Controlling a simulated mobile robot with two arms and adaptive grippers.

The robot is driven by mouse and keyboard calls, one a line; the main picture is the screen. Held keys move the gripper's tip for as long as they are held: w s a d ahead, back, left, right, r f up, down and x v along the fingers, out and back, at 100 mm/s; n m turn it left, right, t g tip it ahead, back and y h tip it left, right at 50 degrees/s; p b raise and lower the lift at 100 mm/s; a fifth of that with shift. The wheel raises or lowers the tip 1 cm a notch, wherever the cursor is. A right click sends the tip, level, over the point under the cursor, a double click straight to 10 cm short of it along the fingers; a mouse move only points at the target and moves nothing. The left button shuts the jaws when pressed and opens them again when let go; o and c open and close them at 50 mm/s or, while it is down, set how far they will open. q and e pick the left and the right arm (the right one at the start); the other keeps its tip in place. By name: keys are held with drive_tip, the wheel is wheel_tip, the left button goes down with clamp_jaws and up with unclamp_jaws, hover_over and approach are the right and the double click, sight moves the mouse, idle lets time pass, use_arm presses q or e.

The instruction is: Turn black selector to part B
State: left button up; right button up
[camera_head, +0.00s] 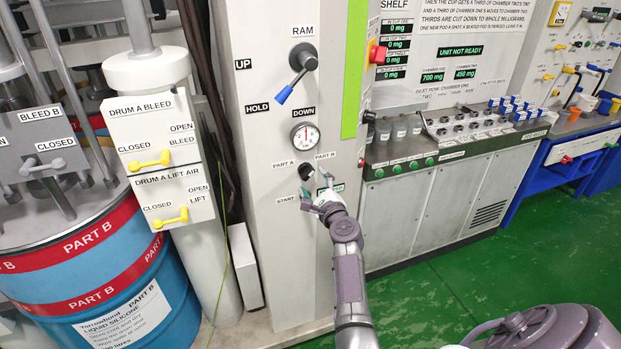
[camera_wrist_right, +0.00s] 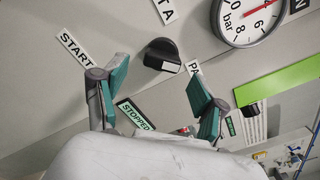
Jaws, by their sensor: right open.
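The black selector (camera_head: 306,171) is a knob on the pale cabinet panel, below and between the PART A label (camera_head: 284,164) and the PART B label (camera_head: 325,155). In the right wrist view the selector (camera_wrist_right: 160,53) stands just beyond my fingertips, with a white mark at its lower right end. I cannot tell for sure which label the mark points to. My right gripper (camera_head: 316,188) is open and empty, in front of the panel just below the selector. Its two green-padded fingers (camera_wrist_right: 160,88) are spread apart, with no visible contact with the knob. My left gripper is not in view.
A pressure gauge (camera_head: 305,134) sits above the selector, and a RAM lever with blue tip (camera_head: 291,88) is higher up. START (camera_head: 285,198) and STOPPED (camera_wrist_right: 135,114) labels lie nearby. Yellow-handled valves (camera_head: 150,160) stand to the left. A grey bench (camera_head: 440,200) stands to the right.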

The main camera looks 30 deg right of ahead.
drive_tip(key=v, duration=0.4)
drive_tip(key=shift+s, duration=0.15)
